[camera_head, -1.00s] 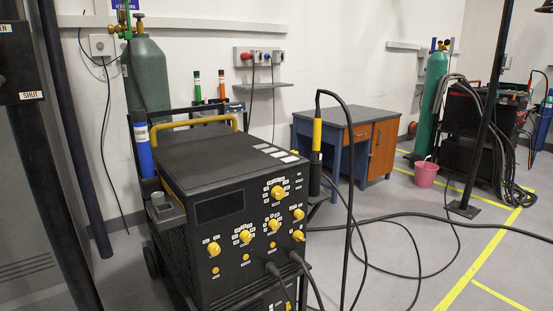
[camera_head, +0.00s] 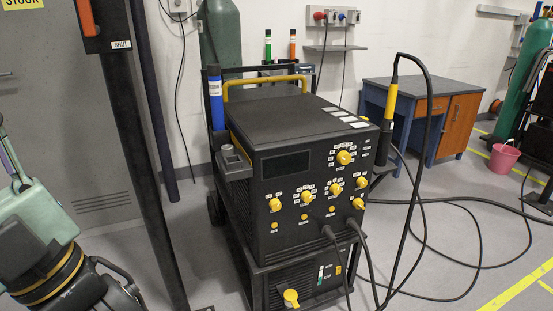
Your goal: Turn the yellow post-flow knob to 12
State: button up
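A black welding machine (camera_head: 300,142) stands on a cart in the middle of the head view, its front panel facing me. The panel carries several yellow knobs: a large one (camera_head: 344,157) at upper right, a row below with a left knob (camera_head: 275,204), a second (camera_head: 307,196), a third (camera_head: 336,188) and a right one (camera_head: 362,182), and another (camera_head: 358,203) at lower right. Small white labels surround them, too small to read, so I cannot tell which is post-flow or its setting. Part of my arm shows at lower left, apart from the machine; my gripper's fingers are not visible.
A dark post (camera_head: 142,150) stands between my arm and the machine. Cables (camera_head: 366,250) hang from the panel and loop over the floor at right. A torch (camera_head: 390,101) stands at the machine's right side. A lower yellow knob (camera_head: 291,297) sits on the cart's unit. A workbench (camera_head: 420,82) stands behind.

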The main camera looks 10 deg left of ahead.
aim_at(335, 189)
jog(key=i+l, duration=0.1)
jog(key=l, duration=0.25)
jog(key=i+l, duration=0.1)
jog(key=l, duration=0.3)
jog(key=i+l, duration=0.1)
jog(key=l, duration=0.25)
jog(key=i+l, duration=0.1)
jog(key=l, duration=0.3)
jog(key=j+u, duration=0.05)
